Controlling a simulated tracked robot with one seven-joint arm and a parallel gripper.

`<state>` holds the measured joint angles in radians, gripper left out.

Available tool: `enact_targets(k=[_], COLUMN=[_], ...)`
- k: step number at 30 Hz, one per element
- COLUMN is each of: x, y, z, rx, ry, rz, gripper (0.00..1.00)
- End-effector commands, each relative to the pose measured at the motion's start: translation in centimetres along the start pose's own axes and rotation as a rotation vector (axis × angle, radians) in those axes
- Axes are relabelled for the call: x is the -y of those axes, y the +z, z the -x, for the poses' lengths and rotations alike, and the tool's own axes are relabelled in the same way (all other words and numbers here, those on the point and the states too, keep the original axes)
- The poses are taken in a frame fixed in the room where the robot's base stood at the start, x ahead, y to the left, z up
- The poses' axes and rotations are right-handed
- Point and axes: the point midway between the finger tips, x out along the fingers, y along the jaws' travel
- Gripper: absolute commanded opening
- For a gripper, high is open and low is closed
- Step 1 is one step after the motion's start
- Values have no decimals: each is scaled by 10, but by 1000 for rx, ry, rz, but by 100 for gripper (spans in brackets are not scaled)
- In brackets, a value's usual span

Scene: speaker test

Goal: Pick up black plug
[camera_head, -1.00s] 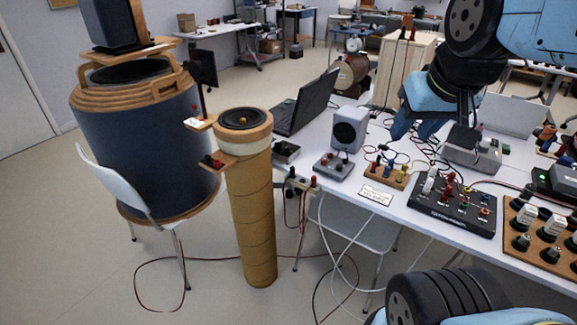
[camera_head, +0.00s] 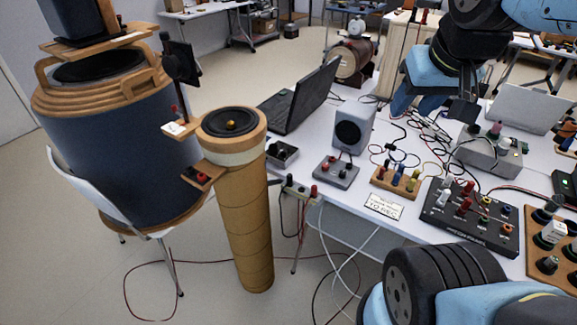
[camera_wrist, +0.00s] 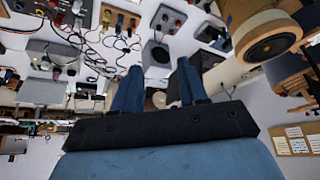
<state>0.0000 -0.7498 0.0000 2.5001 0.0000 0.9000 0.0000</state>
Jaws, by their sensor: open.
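My gripper (camera_head: 432,105) is above the white table at the upper right of the head view. Its two blue fingers are apart and empty; they also show in the wrist view (camera_wrist: 158,70). Several dark plugs are in view, and I cannot tell which one is meant. One dark plug (camera_head: 386,166) stands in a small wooden block (camera_head: 396,189) with yellow and blue plugs, below the gripper in the picture. Another (camera_head: 474,130) is on the grey box to the right. A small shelf on the cardboard column holds dark and red plugs (camera_head: 202,177).
A black panel with plugs (camera_head: 470,212) is at the table's front right. A small grey speaker (camera_head: 352,130), an open laptop (camera_head: 305,95) and loose cables occupy the table. The cardboard column (camera_head: 246,225) and a large blue drum (camera_head: 110,135) stand left of it.

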Motion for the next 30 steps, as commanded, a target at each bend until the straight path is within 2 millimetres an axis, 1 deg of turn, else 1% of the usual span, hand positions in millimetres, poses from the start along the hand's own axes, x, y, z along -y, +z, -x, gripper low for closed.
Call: enact_targets(k=[4,6,8,11,13,16,20,26,30], x=[0,0,1,3,0,4,16,38,58], y=[0,-1,-3,-11,-20,-36,-56,-83,-97], z=[0,0,-2,-8,-17,-33,-59,-104,-139], rx=[0,1,4,19,34,63,101,158,197], ry=[0,0,-1,-5,-10,-13,-15,-11,-4], rz=[0,-1,-2,-10,-20,-40,-70,-115,-142], gripper=[44,50,50,50,50,50,50,50,50])
